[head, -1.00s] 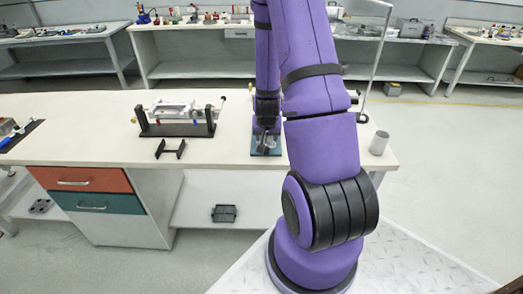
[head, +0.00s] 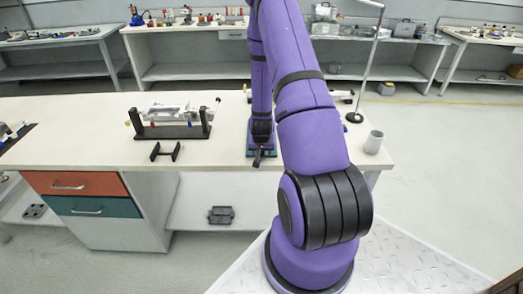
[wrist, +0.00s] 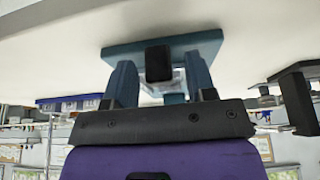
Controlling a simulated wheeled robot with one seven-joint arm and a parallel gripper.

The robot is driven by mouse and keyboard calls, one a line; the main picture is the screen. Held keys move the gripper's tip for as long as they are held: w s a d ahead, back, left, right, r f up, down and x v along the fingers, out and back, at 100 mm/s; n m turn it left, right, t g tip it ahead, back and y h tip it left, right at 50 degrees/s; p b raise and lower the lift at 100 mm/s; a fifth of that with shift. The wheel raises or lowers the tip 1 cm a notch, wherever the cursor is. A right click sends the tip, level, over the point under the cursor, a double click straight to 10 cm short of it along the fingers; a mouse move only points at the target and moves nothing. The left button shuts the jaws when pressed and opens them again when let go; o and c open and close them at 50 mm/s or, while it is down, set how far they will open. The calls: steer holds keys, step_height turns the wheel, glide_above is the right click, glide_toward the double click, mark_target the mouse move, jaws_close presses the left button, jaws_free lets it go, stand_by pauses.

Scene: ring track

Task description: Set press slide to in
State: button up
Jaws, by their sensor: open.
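The press is a teal fixture on the front part of the bench; in the head view its base plate (head: 251,150) shows around the end of my arm. A small dark knob-like part (head: 257,159) sticks out toward the bench's front edge. In the wrist view, which is upside down, the teal plate (wrist: 205,45) sits against the white bench top, with teal uprights and a black block (wrist: 158,63) between them. My gripper (head: 261,140) is down at the press, open; its fingertips are hard to make out. How far the slide sits in cannot be told.
A black stand with a metal bar (head: 172,130) and a small black bracket (head: 165,152) lie to the left on the bench. A grey cup (head: 374,142) and a pole on a round base (head: 354,117) are to the right. Bench space between stand and press is clear.

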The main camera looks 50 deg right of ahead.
jaws_close()
steer(key=w+d, duration=0.2)
steer(key=d, duration=0.1)
steer(key=w+d, duration=0.3)
steer(key=shift+w+d, duration=0.35)
steer(key=shift+d, duration=0.05)
jaws_free()
steer(key=shift+d, duration=0.1)
steer(key=v, duration=1)
steer(key=shift+a+r, duration=0.2)
steer(key=shift+r, duration=0.15)
